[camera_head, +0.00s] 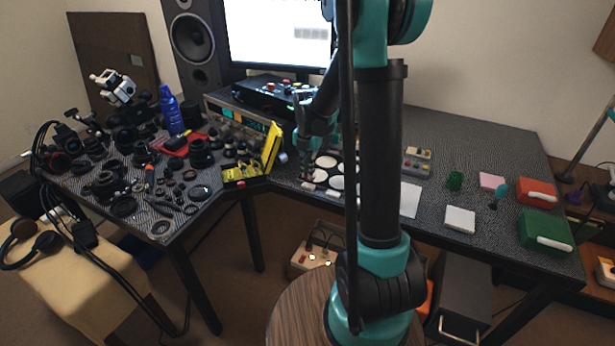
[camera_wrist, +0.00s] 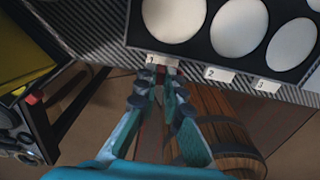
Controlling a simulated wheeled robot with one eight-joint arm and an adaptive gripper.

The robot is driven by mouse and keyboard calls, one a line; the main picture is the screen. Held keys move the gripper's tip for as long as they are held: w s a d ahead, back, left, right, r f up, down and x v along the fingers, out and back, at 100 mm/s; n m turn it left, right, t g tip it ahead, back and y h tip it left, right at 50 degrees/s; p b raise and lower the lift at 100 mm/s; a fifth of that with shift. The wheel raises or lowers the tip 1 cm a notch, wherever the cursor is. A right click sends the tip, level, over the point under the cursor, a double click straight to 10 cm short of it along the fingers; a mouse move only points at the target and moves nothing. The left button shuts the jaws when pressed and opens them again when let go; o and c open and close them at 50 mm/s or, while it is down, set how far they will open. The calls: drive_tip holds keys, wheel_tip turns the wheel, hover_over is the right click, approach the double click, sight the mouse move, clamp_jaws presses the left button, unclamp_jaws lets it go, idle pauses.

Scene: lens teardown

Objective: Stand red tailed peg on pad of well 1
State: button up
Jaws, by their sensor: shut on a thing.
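My gripper (camera_wrist: 158,82) is shut on a small dark red piece (camera_wrist: 163,69), which I take to be the red tailed peg. Most of it is hidden between the fingertips, so I cannot tell its tilt. In the wrist view the fingertips are at the near edge of the black well tray (camera_wrist: 205,52), over the label of well 1 (camera_wrist: 163,61). The round white pad of well 1 (camera_wrist: 173,17) lies just beyond them and looks bare. In the head view my gripper (camera_head: 306,168) is at the left side of the tray.
Wells 2 (camera_wrist: 238,27) and 3 (camera_wrist: 291,44) show white pads to the right. A yellow open case (camera_head: 271,147) stands close left of my gripper. Lens parts crowd the left desk. A green cup (camera_head: 455,181) and a white block (camera_head: 460,219) are at right.

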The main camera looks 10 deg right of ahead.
drive_tip(key=shift+f, duration=1.3)
drive_tip(key=shift+f, duration=0.1)
drive_tip(key=o, duration=0.7)
drive_tip(key=shift+c, duration=0.2)
